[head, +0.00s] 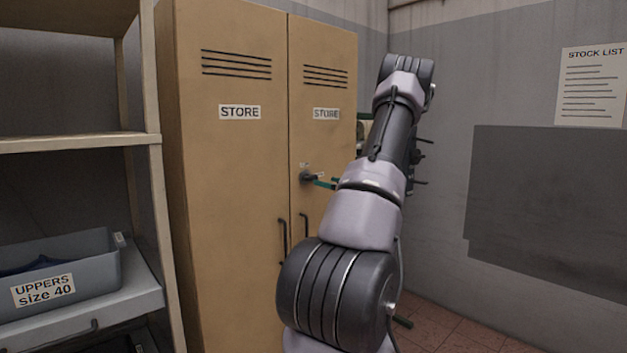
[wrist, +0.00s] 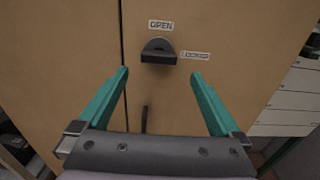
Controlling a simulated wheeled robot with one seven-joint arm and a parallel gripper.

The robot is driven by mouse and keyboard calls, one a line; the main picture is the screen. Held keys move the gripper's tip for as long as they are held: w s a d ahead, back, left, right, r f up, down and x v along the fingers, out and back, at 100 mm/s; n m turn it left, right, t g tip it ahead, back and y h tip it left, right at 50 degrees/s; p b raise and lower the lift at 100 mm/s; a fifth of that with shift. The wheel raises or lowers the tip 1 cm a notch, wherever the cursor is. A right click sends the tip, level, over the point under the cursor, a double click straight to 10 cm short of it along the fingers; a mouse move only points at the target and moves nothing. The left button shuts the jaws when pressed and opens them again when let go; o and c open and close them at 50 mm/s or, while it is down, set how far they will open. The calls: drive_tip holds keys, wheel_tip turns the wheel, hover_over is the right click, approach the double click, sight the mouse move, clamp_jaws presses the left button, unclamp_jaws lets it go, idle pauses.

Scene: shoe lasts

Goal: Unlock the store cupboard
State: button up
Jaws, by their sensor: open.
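The tan store cupboard (head: 225,180) has two closed doors, each with a STORE label. A dark turn knob (head: 306,177) sits on its right door; it also shows in the wrist view (wrist: 158,53), with a rounded back and a wide block-like grip lying level. A label reading OPEN (wrist: 161,25) is above the knob, and a smaller label (wrist: 195,55), too blurred to read surely, is to its right. My gripper (wrist: 160,74) is open, its teal fingers spread either side below the knob, with nothing between them. In the head view my gripper (head: 326,184) is partly hidden by my arm.
Two dark door handles (head: 283,241) stand upright below the knob, beside the door gap. A shelf unit (head: 80,142) with a grey bin (head: 60,268) is on the left. A grey panel (head: 550,205) and a stock list (head: 591,85) are on the right wall.

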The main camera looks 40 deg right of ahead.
sight(313, 178)
drive_tip(key=w, duration=0.8)
drive_tip(key=shift+a, duration=0.4)
drive_tip(key=c, duration=1.2)
